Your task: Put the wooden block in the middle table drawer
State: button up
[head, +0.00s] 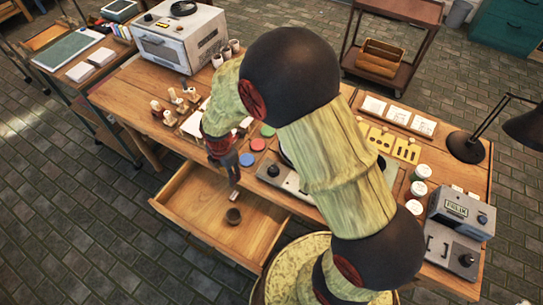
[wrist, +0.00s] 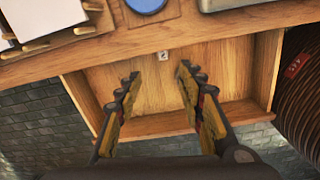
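One table drawer (head: 190,205) is pulled out, and its bare wooden floor also shows in the wrist view (wrist: 220,75). A small pale block with a dark mark (wrist: 163,55) shows in the drawer just beyond my fingertips, close to the table edge. It also shows in the head view (head: 233,196) below my gripper (head: 233,180). I cannot tell whether it rests on the drawer floor. In the wrist view my gripper (wrist: 156,76) is open, its two fingers wide apart with nothing between them.
A dark round thing (head: 233,216) shows in the drawer; I cannot tell what it is. On the table (head: 125,93) are a white machine (head: 175,40), small stamps (head: 175,97), coloured discs (head: 247,159) and a lamp (head: 467,147). My arm hides the table's middle.

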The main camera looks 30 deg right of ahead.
jog(key=s+d+r+m+t, duration=0.1)
jog(key=s+d+r+m, duration=0.3)
jog(key=r, duration=0.5)
jog(key=s+d+r+m+t, duration=0.1)
jog(key=s+r+m+t, duration=0.15)
jog(key=r+m, duration=0.5)
jog(key=s+d+r+m, duration=0.3)
jog(key=s+r+m, duration=0.1)
jog(key=r, duration=0.6)
jog(key=s+d+r+m+t, duration=0.1)
jog(key=s+d+r+m, duration=0.1)
jog(key=s+r+m, duration=0.3)
jog(key=s+m, duration=0.2)
jog(key=s, duration=0.2)
jog(key=shift+t, duration=0.35)
jog(key=shift+r, duration=0.1)
